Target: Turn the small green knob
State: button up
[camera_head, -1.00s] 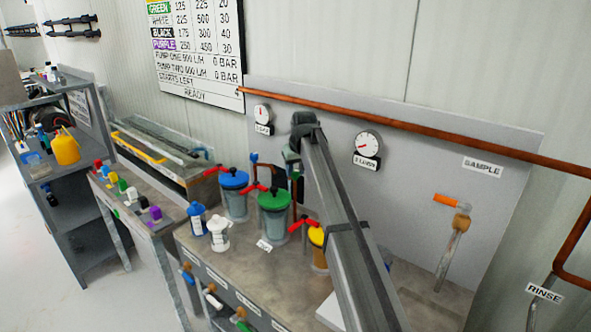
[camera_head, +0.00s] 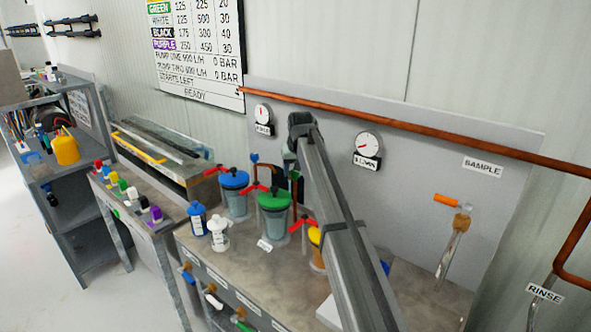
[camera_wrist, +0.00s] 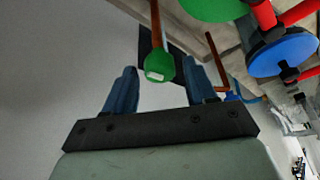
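In the wrist view, a small green knob (camera_wrist: 158,67) with a pale label on its face sits at the end of a copper-coloured pipe. My gripper (camera_wrist: 160,76) has its two blue fingers apart, one on each side of the knob. The knob is between or just beyond the fingertips; I cannot tell if either finger touches it. In the head view, my arm crosses the bench, and I cannot clearly make out my fingers or this knob.
A green-lidded pot (camera_head: 274,206) and a blue-lidded pot (camera_head: 235,187) with red handles stand beside my arm. A yellow-topped pot (camera_head: 316,238) is partly behind it. A grey back panel (camera_head: 420,190) carries two gauges and a copper pipe (camera_head: 400,124).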

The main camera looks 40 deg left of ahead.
jog(key=v, duration=1.3)
jog(key=shift+r, duration=0.45)
